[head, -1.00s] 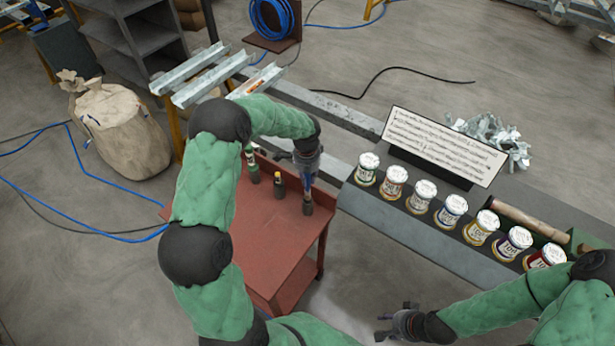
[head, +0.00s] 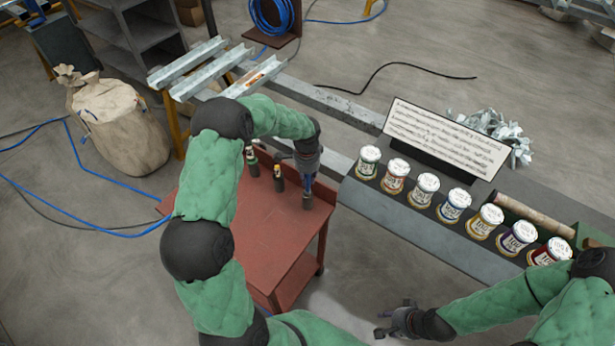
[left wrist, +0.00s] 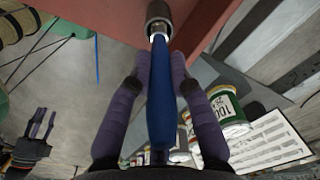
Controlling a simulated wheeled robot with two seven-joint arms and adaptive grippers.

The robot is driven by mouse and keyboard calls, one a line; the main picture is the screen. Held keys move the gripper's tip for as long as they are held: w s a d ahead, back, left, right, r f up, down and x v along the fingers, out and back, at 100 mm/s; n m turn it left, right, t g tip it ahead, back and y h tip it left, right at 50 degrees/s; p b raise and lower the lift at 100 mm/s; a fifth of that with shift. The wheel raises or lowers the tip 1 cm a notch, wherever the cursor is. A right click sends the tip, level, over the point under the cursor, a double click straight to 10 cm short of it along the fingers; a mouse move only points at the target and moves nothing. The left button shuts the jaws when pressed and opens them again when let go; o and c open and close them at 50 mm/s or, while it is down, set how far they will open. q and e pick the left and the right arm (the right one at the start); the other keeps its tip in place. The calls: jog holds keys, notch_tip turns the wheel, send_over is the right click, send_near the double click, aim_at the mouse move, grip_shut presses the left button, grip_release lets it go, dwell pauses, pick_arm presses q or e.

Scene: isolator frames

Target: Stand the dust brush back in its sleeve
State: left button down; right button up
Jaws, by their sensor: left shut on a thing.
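The dust brush (left wrist: 161,95) has a blue handle and a metal ferrule. My left gripper (head: 309,178) is shut on its handle, with a purple finger on each side in the left wrist view (left wrist: 155,75). The brush points down over the red cart top. Its lower end meets the dark round sleeve (head: 308,202), which also shows in the left wrist view (left wrist: 158,12). The bristles are hidden and appear to be inside the sleeve's mouth. How deep they sit I cannot tell. My right gripper (head: 395,322) is open and empty, low in front of the grey bench.
The red cart (head: 245,240) also bears two upright items, a green one (head: 252,162) and a dark one with a yellow-orange part (head: 278,178), left of the sleeve. Several labelled jars (head: 424,189) and a text board (head: 445,142) stand on the grey bench at right.

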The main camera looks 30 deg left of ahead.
aim_at(307, 187)
pick_arm(q)
jog(key=shift+f+b, duration=1.7)
jog(key=shift+f, duration=1)
jog(key=c, duration=1)
grip_release()
jog(key=shift+c, duration=0.2)
jog(key=shift+r, duration=0.15)
notch_tip(307, 187, up, 12)
jog(key=shift+s+f, duration=0.1)
jog(key=shift+s, duration=0.05)
jog(key=shift+f, duration=0.1)
